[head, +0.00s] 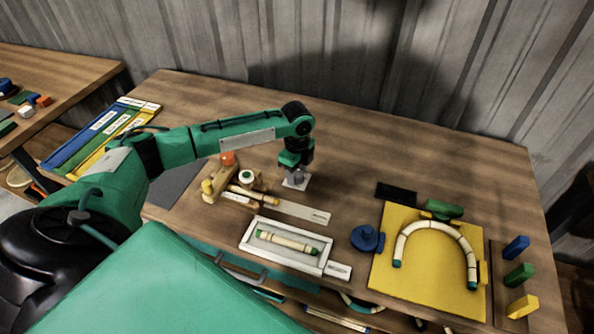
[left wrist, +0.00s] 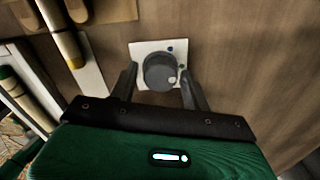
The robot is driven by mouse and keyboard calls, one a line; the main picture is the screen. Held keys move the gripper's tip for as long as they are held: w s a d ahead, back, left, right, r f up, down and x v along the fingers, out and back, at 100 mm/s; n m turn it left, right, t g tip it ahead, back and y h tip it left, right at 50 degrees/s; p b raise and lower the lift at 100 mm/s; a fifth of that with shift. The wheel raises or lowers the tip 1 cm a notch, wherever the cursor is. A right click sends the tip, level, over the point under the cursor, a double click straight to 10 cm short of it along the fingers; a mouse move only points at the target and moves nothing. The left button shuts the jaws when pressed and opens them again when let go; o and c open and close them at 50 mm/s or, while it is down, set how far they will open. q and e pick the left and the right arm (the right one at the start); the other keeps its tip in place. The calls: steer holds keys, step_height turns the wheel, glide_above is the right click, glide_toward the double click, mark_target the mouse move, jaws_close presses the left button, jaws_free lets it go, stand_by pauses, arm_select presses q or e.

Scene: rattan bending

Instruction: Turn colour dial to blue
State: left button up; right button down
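The colour dial is a round grey knob (left wrist: 160,72) on a white square plate (left wrist: 140,49), set on the wooden table. The knob has a pale mark near its lower right edge. Small dots show on the plate, a dark blue one near the top; the other colours are too small to tell. In the head view the plate (head: 295,184) is partly hidden by my left gripper (head: 298,173), which points down over it. In the left wrist view my left gripper (left wrist: 160,82) is open, one finger on each side of the knob with small gaps. My right gripper is not in view.
A wooden fixture with an orange knob (head: 228,159) stands left of the dial. A white tray (head: 245,238) holds a rattan piece in front. A blue round object (head: 366,239) and a yellow board (head: 400,285) with a bent rattan arch are at right. Table behind the dial is clear.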

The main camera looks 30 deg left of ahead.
arm_select(q)
steer(key=c, duration=0.7)
steer(key=shift+r+n+p, duration=0.2)
steer(key=shift+n+p, duration=0.3)
steer(key=shift+p, duration=0.35)
steer(key=n+p, duration=0.6)
steer(key=p, duration=0.2)
steer(key=shift+r+n, duration=0.1)
steer(key=shift+n, duration=0.2)
steer(key=n+p, duration=0.3)
steer(key=shift+f+n+p, duration=0.2)
steer(key=shift+n+p, duration=0.35)
steer(key=shift+n, duration=0.15)
steer(key=shift+w, duration=0.1)
steer(key=o, duration=1)
